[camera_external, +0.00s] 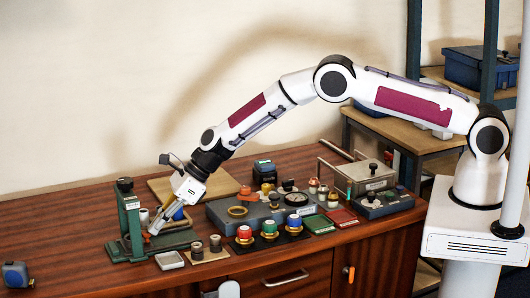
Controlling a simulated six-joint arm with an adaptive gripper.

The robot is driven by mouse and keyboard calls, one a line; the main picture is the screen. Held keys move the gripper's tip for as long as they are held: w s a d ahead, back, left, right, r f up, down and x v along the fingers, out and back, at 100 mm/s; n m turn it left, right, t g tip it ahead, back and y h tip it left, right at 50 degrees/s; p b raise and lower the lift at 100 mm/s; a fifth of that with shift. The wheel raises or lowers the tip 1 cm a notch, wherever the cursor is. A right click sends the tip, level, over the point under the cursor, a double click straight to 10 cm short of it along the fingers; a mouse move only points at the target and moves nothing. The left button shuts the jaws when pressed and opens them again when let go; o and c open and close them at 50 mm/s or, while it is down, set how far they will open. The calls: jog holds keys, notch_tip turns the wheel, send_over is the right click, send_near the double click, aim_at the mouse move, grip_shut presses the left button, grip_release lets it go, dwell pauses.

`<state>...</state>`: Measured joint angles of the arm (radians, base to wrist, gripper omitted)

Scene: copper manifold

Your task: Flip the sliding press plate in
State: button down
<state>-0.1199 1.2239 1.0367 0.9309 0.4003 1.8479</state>
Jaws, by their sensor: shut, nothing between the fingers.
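A green press (134,226) with an upright frame and a flat base stands at the left of the bench. My gripper (157,229) points down and left at the press, just right of its upright frame and low over its base. Its fingers are shut with nothing between them. A small pale cylinder (144,216) shows beside the fingers, and a blue part lies partly behind them. The sliding press plate cannot be told apart at this size; my gripper may hide part of it. I cannot tell whether the fingers touch the press.
Right of the press stand a small white tray (170,260) and a board with dark cylinders (208,248). Red, green and blue capped valves (269,231), a grey block with a gauge (296,199) and boxes crowd the middle. The front left bench is clear beside a blue tape measure (15,274).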

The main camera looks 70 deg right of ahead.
jog(key=shift+s+d, duration=0.1)
jog(key=shift+s, duration=0.1)
dwell(0.3)
jog(key=shift+s+d+r, duration=0.2)
jog(key=shift+s+d, duration=0.35)
jog(key=shift+s, duration=0.15)
jog(key=shift+s+d+r, duration=0.15)
jog(key=shift+s+d, duration=0.4)
jog(key=shift+s, duration=0.15)
jog(key=v, duration=1)
jog(key=shift+a, duration=0.1)
